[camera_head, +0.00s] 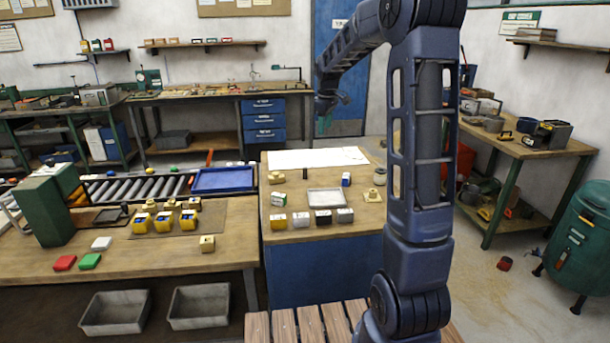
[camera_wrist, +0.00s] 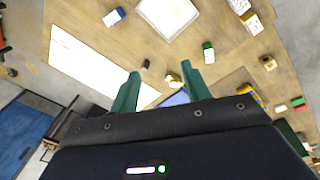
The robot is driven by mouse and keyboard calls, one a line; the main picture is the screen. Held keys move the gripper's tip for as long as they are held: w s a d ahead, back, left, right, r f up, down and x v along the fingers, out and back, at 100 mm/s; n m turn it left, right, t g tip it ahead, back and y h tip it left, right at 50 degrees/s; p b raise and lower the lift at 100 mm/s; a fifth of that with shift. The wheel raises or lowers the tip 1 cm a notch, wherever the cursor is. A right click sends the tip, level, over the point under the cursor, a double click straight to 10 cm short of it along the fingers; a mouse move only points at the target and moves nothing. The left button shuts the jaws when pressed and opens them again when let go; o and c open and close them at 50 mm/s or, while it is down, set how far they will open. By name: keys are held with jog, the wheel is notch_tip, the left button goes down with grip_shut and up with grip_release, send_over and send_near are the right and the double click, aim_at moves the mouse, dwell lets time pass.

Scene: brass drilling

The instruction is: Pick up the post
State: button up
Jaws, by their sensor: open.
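A small dark upright piece, which looks like the post (camera_head: 305,173), stands on the wooden top of the middle bench, just in front of a white sheet. It also shows in the wrist view as a short dark peg (camera_wrist: 147,65), beyond and between my fingertips. My gripper (camera_head: 324,122) hangs in the air above the back of that bench, apart from everything on it. In the wrist view its two green fingers (camera_wrist: 163,76) are spread wide with nothing between them. A small brass block (camera_head: 277,178) stands left of the dark piece and shows near the right fingertip (camera_wrist: 174,80).
The white sheet (camera_head: 316,158) lies flat at the bench's back. A pale tray (camera_head: 326,197), a blue-and-white box (camera_head: 346,179) and a green-and-white box (camera_head: 278,199) stand nearby. Several small boxes line the front. A blue tray (camera_head: 222,179) lies left of the bench.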

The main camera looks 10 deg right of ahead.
jog(key=w+a+f+n, duration=0.2)
jog(key=w+f, duration=0.5)
jog(key=w, duration=0.2)
jog(key=n+g, duration=0.2)
jog(key=n, duration=0.2)
send_near(305, 172)
jog(key=shift+w+d+r, duration=0.2)
jog(key=shift+d+r, duration=0.05)
jog(key=shift+d, duration=0.15)
jog(key=shift+w+f, duration=0.1)
jog(key=shift+f, duration=0.4)
notch_tip(305, 172, down, 5)
jog(key=shift+a, duration=0.1)
jog(key=shift+w+a+f, duration=0.1)
jog(key=shift+a+f, duration=0.05)
jog(key=shift+f, duration=1.15)
jog(key=shift+w+a+f, duration=0.1)
jog(key=shift+f, duration=1.25)
jog(key=c, duration=1)
grip_shut()
jog(key=shift+r, duration=0.15)
